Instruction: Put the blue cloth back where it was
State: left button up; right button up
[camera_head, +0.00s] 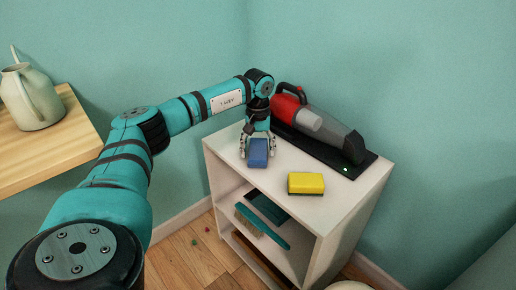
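The blue cloth (258,154), a small folded block, is at the front left of the white cabinet's top (300,213). My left gripper (257,149) points down at it, with one finger on each side of the cloth. The fingers are close to its sides, but I cannot tell whether they press on it. I also cannot tell whether the cloth rests on the top or hangs just above it. My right gripper is not in view.
A yellow sponge (306,183) lies right of the cloth. A red and grey handheld vacuum (317,127) sits on a black dock (369,161) behind. A teal brush (263,225) lies on the shelf below. A jug (32,98) stands on a wooden table (70,138) at left.

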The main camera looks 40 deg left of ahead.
aim_at(258, 150)
pick_arm(q)
jog(key=shift+o, duration=0.4)
jog(key=shift+r, duration=0.1)
jog(key=shift+r, duration=0.25)
notch_tip(258, 150, up, 4)
jog(key=shift+r+p, duration=0.25)
jog(key=shift+p, duration=0.5)
notch_tip(258, 150, up, 7)
jog(key=p, duration=0.1)
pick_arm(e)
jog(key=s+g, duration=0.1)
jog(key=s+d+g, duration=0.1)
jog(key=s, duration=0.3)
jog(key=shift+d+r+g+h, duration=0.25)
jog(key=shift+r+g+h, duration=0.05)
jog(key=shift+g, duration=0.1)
